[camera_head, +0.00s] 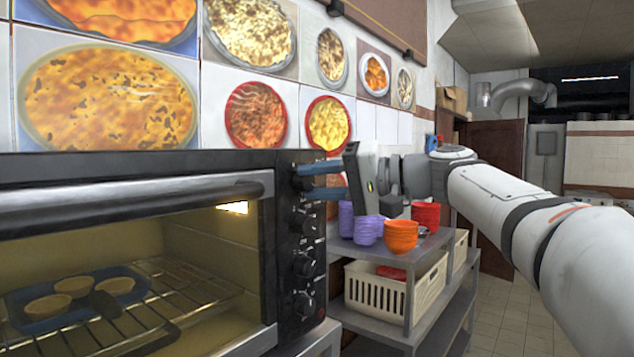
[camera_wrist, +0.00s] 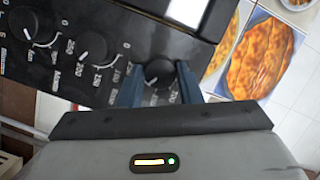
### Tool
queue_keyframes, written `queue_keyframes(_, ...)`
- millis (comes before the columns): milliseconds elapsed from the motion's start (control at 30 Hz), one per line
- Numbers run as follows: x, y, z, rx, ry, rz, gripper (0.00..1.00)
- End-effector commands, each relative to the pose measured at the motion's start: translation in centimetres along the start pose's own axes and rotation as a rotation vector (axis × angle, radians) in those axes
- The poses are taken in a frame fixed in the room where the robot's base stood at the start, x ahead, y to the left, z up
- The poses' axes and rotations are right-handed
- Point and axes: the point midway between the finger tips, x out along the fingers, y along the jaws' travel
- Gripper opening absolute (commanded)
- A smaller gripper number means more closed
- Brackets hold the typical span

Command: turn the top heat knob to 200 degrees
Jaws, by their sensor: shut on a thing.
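The oven's control panel (camera_head: 309,245) carries a column of dark round knobs right of its glass door. The top heat knob (camera_wrist: 158,73) is black with a small white pointer mark, and numbers are printed around it. In the wrist view the pointer is toward the lower left; I cannot read exactly which number it meets. My gripper (camera_head: 303,179) has its two blue fingers around the top knob, and it also shows in the wrist view (camera_wrist: 157,82) with one finger on each side. The fingers hide part of the dial and its numbers.
Other knobs sit below the held one, the nearest being the second knob (camera_head: 303,222). The oven door handle (camera_head: 140,203) sticks out at left. A metal shelf (camera_head: 384,250) with purple bowls (camera_head: 368,230), orange bowls (camera_head: 400,237) and a white basket (camera_head: 375,291) stands at right.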

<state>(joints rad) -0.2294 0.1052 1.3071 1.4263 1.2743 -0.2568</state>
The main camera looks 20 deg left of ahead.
Motion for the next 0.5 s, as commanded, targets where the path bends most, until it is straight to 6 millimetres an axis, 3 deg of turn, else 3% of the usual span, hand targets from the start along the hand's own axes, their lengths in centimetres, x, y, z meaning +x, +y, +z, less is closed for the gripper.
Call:
queue_keyframes(233, -0.09, -0.22, -0.16, -0.003, 0.006, -0.002, 0.09)
queue_keyframes(267, -0.09, -0.22, -0.16, -0.003, 0.006, -0.002, 0.34)
queue_keyframes(500, -0.06, -0.11, -0.09, -0.002, 0.003, -0.001, 0.53)
